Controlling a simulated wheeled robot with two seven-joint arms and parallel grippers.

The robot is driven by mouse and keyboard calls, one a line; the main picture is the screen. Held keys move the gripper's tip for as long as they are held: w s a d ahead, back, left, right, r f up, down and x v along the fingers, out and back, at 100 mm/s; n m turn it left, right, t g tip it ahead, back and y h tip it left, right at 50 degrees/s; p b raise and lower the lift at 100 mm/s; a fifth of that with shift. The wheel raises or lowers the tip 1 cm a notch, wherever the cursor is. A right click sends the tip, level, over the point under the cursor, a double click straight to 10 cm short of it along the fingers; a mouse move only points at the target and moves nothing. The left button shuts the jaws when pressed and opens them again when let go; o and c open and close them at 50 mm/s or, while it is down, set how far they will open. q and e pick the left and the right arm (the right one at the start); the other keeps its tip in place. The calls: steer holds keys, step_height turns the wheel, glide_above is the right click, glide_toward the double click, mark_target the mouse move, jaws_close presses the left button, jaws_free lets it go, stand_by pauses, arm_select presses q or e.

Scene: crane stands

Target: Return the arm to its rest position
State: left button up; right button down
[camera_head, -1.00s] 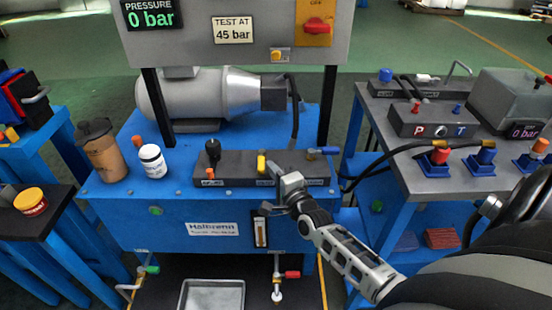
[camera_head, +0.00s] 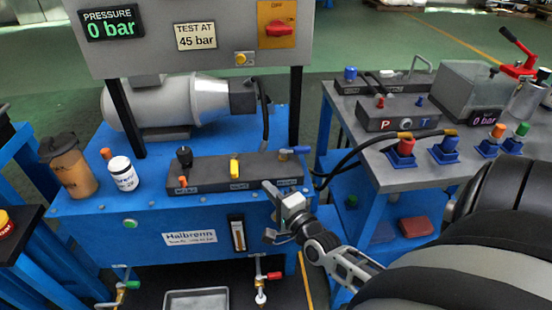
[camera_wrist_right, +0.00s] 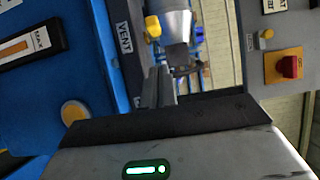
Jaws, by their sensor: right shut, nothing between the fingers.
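My right gripper (camera_head: 269,188) is shut and empty. Its fingertips are at the front edge of the blue bench (camera_head: 100,207), in front of the right part of the dark valve block (camera_head: 212,173) in the picture. It looks clear of the yellow lever (camera_head: 234,169) and the blue lever (camera_head: 296,150); I cannot tell the exact gap. In the right wrist view the closed fingers (camera_wrist_right: 158,92) show nothing between them, with the VENT label beside them. My right arm reaches in from the lower right. My left gripper is out of view.
A panel (camera_head: 150,55) reads 0 bar. A grey side table (camera_head: 372,150) with hoses and coloured couplings stands right. A metal tray (camera_head: 197,300) lies below.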

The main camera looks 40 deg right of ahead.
steer(key=shift+s+a, duration=0.3)
steer(key=shift+s, duration=0.45)
steer(key=shift+s+a, duration=0.25)
steer(key=shift+s, duration=0.5)
steer(key=s+a+n+g+y+p, duration=0.1)
steer(key=s+a+n, duration=0.4)
steer(key=a+n, duration=0.5)
steer(key=s+a+n+g+y+p, duration=0.2)
steer(key=s+a+n+g+y, duration=0.2)
steer(key=a+n, duration=0.5)
steer(key=s+n+g, duration=0.2)
steer(key=shift+a+n+y, duration=0.3)
steer(key=shift+a, duration=0.05)
steer(key=shift+f, duration=0.1)
